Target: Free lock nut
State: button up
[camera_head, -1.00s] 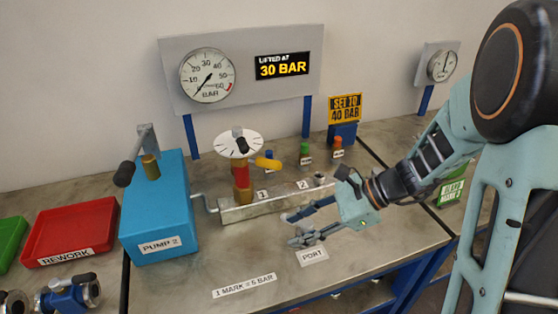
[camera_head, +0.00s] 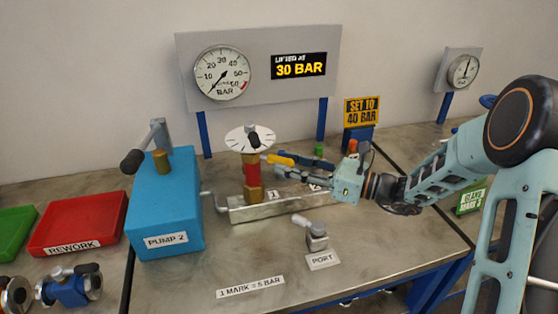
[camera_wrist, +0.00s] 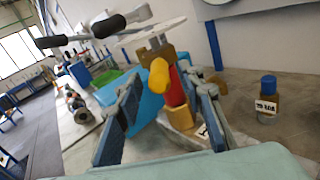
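The relief valve (camera_head: 251,172) stands on the metal manifold block (camera_head: 250,213), with red and brass body parts and a white marked dial (camera_head: 249,138) on top. A yellow-tipped lever (camera_head: 280,160) sticks out from it toward my gripper; I take this as the lock nut's handle. In the wrist view the yellow tip (camera_wrist: 159,76) points at the camera, between the lines of my two fingers. My gripper (camera_head: 277,170) is open at the lever. The wrist view shows the fingers apart (camera_wrist: 170,92), with no clear contact; the nut itself is mostly hidden.
The blue pump (camera_head: 163,212) stands left of the valve. A port fitting (camera_head: 316,236) sits in front of the block. Small bottles (camera_wrist: 267,100) stand behind. The gauge (camera_head: 221,72) and the "30 BAR" display (camera_head: 299,66) hang above.

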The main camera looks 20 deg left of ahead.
aim_at(269, 159)
jog(key=shift+w+a, duration=0.2)
jog(key=shift+a, duration=1.35)
jog(key=shift+c, duration=0.2)
grip_shut()
